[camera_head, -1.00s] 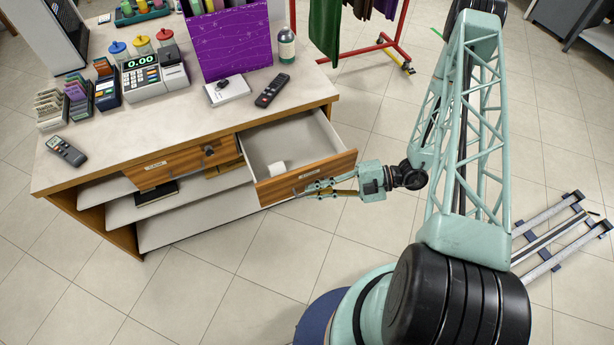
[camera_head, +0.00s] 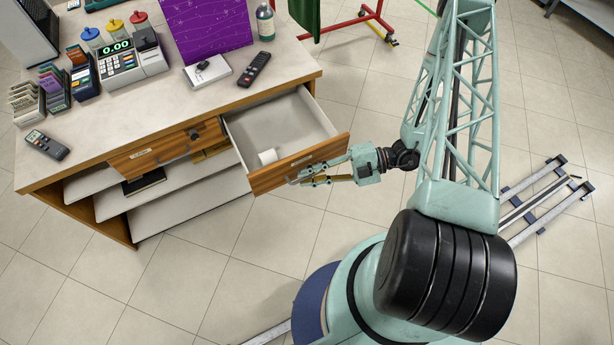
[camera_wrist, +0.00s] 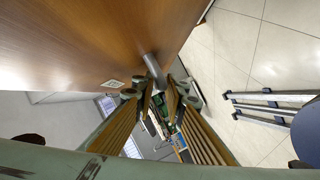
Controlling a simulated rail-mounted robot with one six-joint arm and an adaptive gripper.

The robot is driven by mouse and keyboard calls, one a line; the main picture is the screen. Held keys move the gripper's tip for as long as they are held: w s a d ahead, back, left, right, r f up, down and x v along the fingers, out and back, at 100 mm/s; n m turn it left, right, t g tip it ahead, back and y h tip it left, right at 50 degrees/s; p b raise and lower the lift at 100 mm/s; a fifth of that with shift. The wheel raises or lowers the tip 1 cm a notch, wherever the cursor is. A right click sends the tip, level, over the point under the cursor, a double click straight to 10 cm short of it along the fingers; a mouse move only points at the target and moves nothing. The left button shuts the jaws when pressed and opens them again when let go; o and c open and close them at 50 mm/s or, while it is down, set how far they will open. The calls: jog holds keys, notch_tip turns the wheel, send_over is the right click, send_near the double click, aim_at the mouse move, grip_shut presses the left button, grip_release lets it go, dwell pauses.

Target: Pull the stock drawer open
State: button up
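The right-hand drawer (camera_head: 322,154) of the wooden counter stands pulled out, with its pale interior showing. Its label is too small to read, so I cannot confirm it is the stock drawer. My gripper (camera_head: 304,180) is at the drawer front's outer face. In the wrist view, the drawer's metal handle (camera_wrist: 151,66) sits between the fingertips of my gripper (camera_wrist: 155,90), which appear closed around it. The fingers partly hide the handle.
On the counter top (camera_head: 200,105) are a card terminal, a register (camera_head: 130,65), remotes and a purple box (camera_head: 208,35). Metal rails (camera_head: 545,195) lie at right.

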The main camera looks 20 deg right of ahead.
jog(key=shift+d, duration=0.1)
jog(key=v, duration=1.1)
jog(key=shift+d+r, duration=0.2)
jog(key=shift+d, duration=0.15)
jog(key=shift+s, duration=0.1)
dwell(0.6)
jog(key=shift+r, duration=0.1)
